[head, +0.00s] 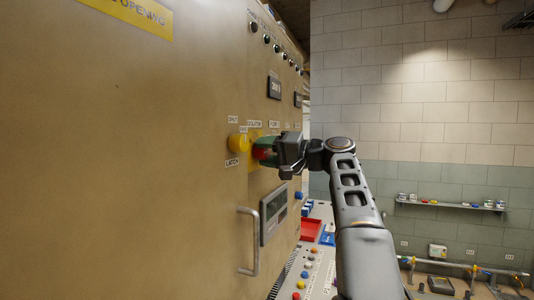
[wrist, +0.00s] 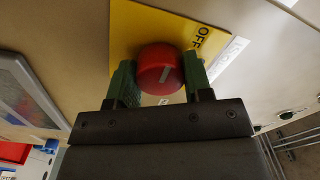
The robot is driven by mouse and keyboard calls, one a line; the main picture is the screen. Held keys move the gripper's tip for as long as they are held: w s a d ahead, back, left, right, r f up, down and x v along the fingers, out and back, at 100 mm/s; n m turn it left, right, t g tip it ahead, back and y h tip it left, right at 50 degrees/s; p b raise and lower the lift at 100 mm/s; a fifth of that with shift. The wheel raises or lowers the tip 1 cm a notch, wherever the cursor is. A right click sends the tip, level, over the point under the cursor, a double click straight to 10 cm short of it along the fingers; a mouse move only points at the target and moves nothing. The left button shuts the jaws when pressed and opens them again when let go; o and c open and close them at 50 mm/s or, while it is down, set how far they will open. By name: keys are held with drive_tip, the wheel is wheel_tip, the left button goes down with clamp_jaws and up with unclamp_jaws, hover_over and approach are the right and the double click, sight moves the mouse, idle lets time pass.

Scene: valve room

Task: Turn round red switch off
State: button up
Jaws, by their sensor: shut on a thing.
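The round red switch (wrist: 160,70) sits on a yellow plate (wrist: 133,28) on the cabinet front. A grey line marks its face, and the word OFF is printed on the plate to its upper right in the wrist view. My gripper (wrist: 161,80) has one green finger on each side of the switch and is shut on it. In the head view the red switch (head: 260,153) is partly hidden by my gripper (head: 268,151), which reaches the panel from the right.
A yellow round knob (head: 238,143) is just left of the switch, near a LATCH label. A cabinet handle (head: 249,242) and a grey-framed window (head: 273,212) are below. A control desk (head: 312,274) with coloured buttons and a red tray (head: 311,229) stands beyond. A shelf (head: 450,205) hangs on the far wall.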

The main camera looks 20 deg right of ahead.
drive_tip(key=o, duration=0.9)
drive_tip(key=shift+o, duration=0.2)
drive_tip(key=b+v, duration=0.1)
drive_tip(key=v, duration=1.3)
drive_tip(key=shift+a, duration=0.1)
